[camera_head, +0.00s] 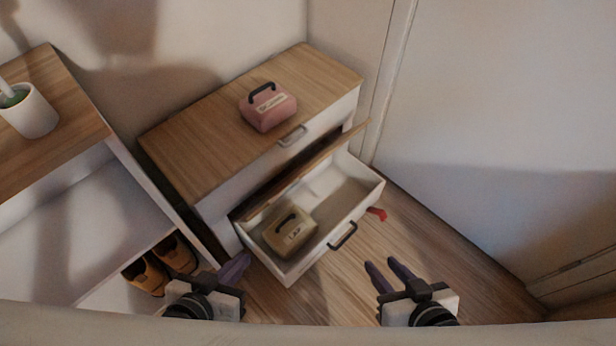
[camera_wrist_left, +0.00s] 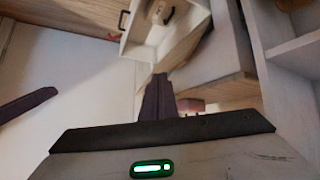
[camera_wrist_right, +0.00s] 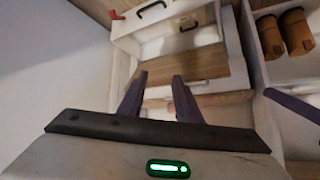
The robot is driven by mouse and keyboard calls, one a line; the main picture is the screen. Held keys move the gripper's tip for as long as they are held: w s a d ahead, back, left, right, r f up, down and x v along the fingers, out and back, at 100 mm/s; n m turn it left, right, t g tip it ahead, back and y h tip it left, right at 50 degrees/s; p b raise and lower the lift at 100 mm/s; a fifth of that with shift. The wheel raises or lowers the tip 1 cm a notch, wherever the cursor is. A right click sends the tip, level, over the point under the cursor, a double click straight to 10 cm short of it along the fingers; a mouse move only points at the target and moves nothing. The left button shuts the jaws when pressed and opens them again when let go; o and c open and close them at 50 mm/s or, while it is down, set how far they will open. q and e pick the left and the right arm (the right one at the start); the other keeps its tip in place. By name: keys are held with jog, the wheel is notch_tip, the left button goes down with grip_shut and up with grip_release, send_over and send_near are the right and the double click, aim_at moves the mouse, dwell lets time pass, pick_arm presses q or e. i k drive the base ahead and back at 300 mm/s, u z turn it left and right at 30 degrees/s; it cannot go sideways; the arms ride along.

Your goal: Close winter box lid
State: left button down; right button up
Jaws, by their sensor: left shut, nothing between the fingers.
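A tan case (camera_head: 291,233) with a dark handle and a label lies inside at the left. No winter label is readable. My left gripper (camera_head: 248,258) is shut and empty, in front of the drawer's left corner. My right gripper (camera_head: 379,263) is open and empty, in front of the drawer's black handle (camera_head: 343,236). Neither touches the drawer.
A pink case (camera_head: 268,109) sits on the dresser top (camera_head: 205,135). A white shelf unit at the left holds brown shoes (camera_head: 160,266) and a potted plant (camera_head: 30,112). A small red object (camera_head: 377,213) lies by the drawer's right side. The floor (camera_head: 455,255) at the right is clear.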

aim_at(272, 195)
jog(key=u, duration=1.45)
jog(key=k, duration=0.1)
jog(key=z, duration=2.25)
jog(key=i, duration=0.55)
jog(key=u, duration=0.35)
